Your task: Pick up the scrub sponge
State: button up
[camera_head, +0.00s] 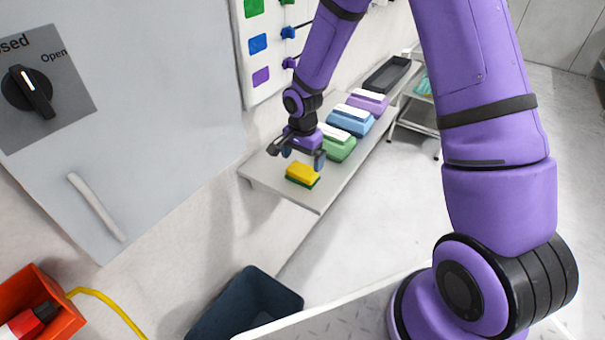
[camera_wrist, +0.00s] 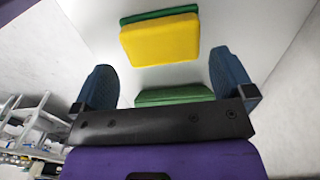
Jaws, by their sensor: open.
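The scrub sponge (camera_head: 302,173) is yellow with a green scouring layer underneath. It lies near the front end of a light grey shelf (camera_head: 262,179). My gripper (camera_head: 304,156) is above the shelf, just behind the sponge, with its fingers spread apart and nothing between them. In the wrist view the sponge (camera_wrist: 160,40) is at the top centre, beyond the fingertips, and appears clear of them. The open fingers of my gripper (camera_wrist: 165,80) show on either side, with a green object (camera_wrist: 174,95) seen between them, partly hidden by the gripper's dark bar.
A green box (camera_head: 340,150), a blue box (camera_head: 352,121) and a purple box (camera_head: 368,101) line the shelf behind my gripper. A black tray (camera_head: 387,74) is at its far end. A dark bin (camera_head: 245,303) stands below. The shelf around the sponge is clear.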

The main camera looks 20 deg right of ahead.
aim_at(303, 169)
jog(key=shift+w+f, duration=0.1)
jog(key=shift+f, duration=2.5)
jog(key=shift+c, duration=0.5)
jog(key=c, duration=0.5)
